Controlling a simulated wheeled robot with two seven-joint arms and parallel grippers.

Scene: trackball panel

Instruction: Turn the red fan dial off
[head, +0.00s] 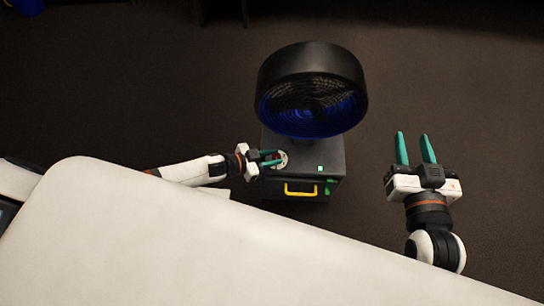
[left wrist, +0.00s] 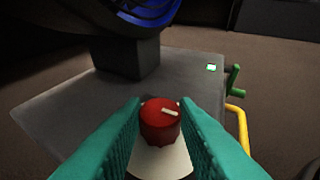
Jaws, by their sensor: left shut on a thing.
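The red fan dial (left wrist: 160,122) is a round knob with a white pointer mark, on a pale round plate (left wrist: 160,163) on top of a dark box. In the left wrist view the mark runs toward the right side of the knob. My left gripper (head: 277,158) has its teal fingers on either side of the dial and is shut on it. In the head view the fingers mostly hide the dial. My right gripper (head: 412,135) is open and empty, to the right of the box and away from it.
A large black fan with a blue inside (head: 310,92) rises at the back of the dark box (head: 335,158). A small green light (head: 320,169), a yellow handle (head: 300,190) and a green crank (left wrist: 233,80) are on the box. A white surface (head: 200,250) fills the foreground.

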